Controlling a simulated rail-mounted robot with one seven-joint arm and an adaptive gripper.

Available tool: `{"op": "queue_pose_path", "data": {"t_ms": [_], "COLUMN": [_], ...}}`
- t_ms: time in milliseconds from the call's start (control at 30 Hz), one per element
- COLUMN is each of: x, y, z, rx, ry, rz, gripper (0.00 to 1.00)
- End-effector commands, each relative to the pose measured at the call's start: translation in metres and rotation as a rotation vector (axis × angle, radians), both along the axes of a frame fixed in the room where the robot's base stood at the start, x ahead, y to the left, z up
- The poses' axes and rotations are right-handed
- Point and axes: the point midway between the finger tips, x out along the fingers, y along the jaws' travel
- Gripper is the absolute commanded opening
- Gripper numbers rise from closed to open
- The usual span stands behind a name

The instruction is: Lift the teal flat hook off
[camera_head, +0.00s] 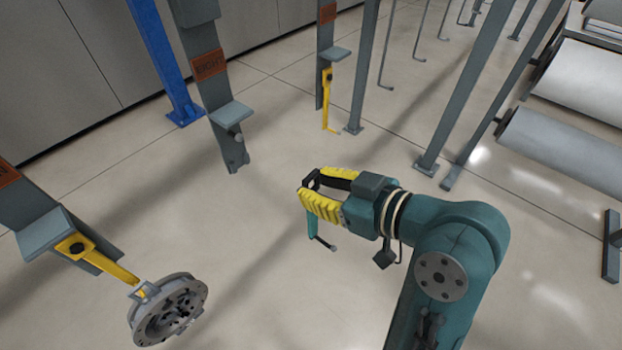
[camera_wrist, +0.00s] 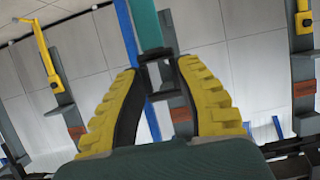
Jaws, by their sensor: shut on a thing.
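The teal flat hook (camera_head: 312,224) is in my gripper (camera_head: 313,185), hanging down below the yellow fingers with its short foot at the bottom. In the wrist view the teal hook (camera_wrist: 146,25) is a flat strip running up from between the fingertips (camera_wrist: 158,72). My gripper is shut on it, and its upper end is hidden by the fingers. The hook is clear of the grey post (camera_head: 212,95) with the orange label, whose short peg (camera_head: 237,132) carries nothing. My gripper is to the right of that post, over open floor.
A yellow hook (camera_head: 110,265) on the left post carries a round metal flange (camera_head: 168,310). Another yellow hook (camera_head: 327,100) hangs empty on the post farther back. Blue and grey uprights (camera_head: 165,60) and large rollers (camera_head: 565,150) stand around. The floor near my gripper is clear.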

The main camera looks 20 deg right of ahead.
Motion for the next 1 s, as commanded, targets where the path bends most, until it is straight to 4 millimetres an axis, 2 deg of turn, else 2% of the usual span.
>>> {"op": "queue_pose_path", "data": {"t_ms": [700, 1000], "x": [-0.029, -0.063], "y": [-0.019, -0.04], "z": [0.001, 0.002], "rx": [-0.001, -0.001], "ry": [-0.002, -0.002], "rz": [-0.001, -0.005], "gripper": [0.0, 0.0]}}
